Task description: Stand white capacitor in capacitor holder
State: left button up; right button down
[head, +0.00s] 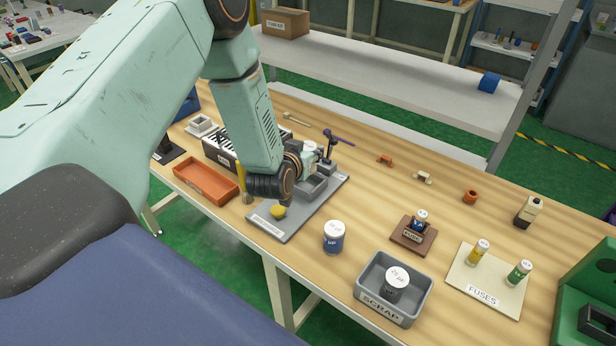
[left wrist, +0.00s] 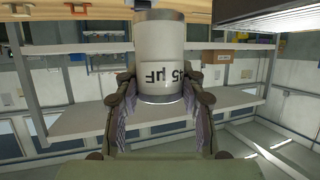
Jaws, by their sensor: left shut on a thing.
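The white capacitor (left wrist: 162,55) fills the upper middle of the left wrist view, with its "µF" marking upside down in that picture. My left gripper (left wrist: 163,100) is shut on it, one finger on each side. In the head view the left gripper (head: 304,162) is over the grey plate, and the white capacitor (head: 310,147) shows as a small pale piece at the fingers. A grey block-like fixture (head: 314,187), which may be the capacitor holder, stands on the plate just below the gripper. My arm and gripper partly hide it. The right gripper is not in view.
A blue-banded can (head: 333,237), a scrap bin (head: 421,300) and a fuse board (head: 460,277) stand to the right. Bare wood lies between them.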

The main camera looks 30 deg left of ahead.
pick_arm(q)
notch_tip(320, 180, down, 6)
jog(key=shift+w+a+r+b, duration=0.1)
jog(key=shift+a+b, duration=0.05)
jog(key=shift+b, duration=0.2)
jog(key=shift+f, duration=0.4)
jog(key=shift+w+a+f, duration=0.1)
jog(key=shift+f, duration=0.25)
jog(key=o, duration=1.2)
jog(key=shift+r, duration=0.2)
jog(key=shift+c, duration=0.2)
jog(key=shift+o, duration=0.3)
jog(key=shift+f, duration=0.1)
jog(key=shift+r, duration=0.2)
jog(key=p+v, duration=0.1)
jog(key=v, duration=1.1)
